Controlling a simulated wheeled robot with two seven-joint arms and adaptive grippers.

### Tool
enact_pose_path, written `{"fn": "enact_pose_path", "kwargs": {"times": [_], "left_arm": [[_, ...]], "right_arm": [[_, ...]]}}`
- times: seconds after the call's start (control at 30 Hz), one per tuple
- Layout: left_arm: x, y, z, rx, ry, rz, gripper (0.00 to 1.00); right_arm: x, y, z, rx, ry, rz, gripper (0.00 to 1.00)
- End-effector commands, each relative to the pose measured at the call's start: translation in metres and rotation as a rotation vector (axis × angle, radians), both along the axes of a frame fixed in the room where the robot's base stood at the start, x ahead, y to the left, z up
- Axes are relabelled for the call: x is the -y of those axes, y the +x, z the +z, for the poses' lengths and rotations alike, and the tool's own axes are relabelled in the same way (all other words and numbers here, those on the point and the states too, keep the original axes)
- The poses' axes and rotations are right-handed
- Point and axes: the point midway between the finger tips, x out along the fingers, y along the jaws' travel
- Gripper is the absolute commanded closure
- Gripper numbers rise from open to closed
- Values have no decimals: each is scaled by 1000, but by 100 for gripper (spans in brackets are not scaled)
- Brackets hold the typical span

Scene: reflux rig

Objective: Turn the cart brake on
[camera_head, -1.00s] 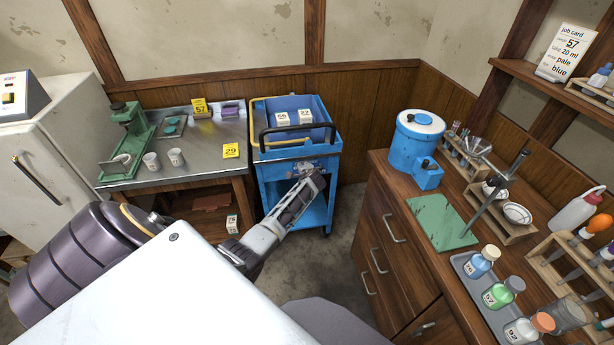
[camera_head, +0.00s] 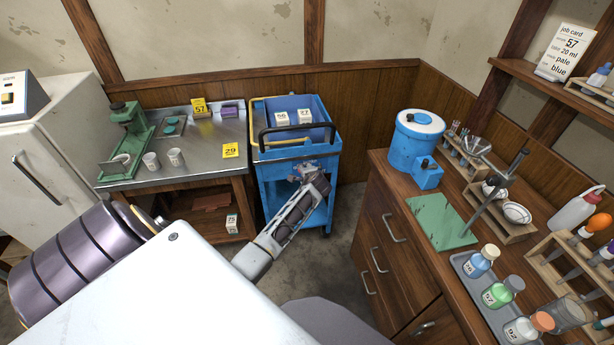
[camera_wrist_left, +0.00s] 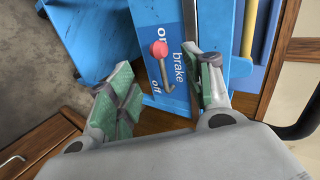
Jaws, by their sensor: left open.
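The blue cart (camera_head: 270,178) stands against the back wall. In the left wrist view, its blue brake plate (camera_wrist_left: 150,15) carries the words "on", "brake" and "off". The brake lever (camera_wrist_left: 167,72) has a red knob (camera_wrist_left: 159,48) that appears close to "on"; its exact setting is hard to judge from this angle. My left gripper (camera_wrist_left: 165,66) is open, with green-padded fingers on either side of the lever in the picture and no visible contact. In the head view, my left gripper (camera_head: 312,170) is at the cart's front and hides the brake. My right gripper is not in view.
A metal-topped table (camera_head: 200,165) stands left of the cart. A wooden drawer bench (camera_head: 395,265) stands right, with floor (camera_head: 345,215) free between.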

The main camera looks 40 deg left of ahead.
Motion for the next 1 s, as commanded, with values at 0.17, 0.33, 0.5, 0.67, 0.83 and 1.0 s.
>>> {"fn": "enact_pose_path", "kwargs": {"times": [0.17,0.33,0.5,0.67,0.83,1.0], "left_arm": [[11,-8,8,0,0,-1,49],[17,-14,13,0,0,-1,49],[19,-16,16,-1,1,-1,49],[19,-16,16,-1,1,-1,49],[19,-16,16,-1,1,-1,49],[19,-16,16,-1,1,-1,49]], "right_arm": [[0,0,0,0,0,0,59],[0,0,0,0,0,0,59],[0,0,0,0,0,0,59],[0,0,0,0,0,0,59],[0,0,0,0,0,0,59],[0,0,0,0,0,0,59]]}}
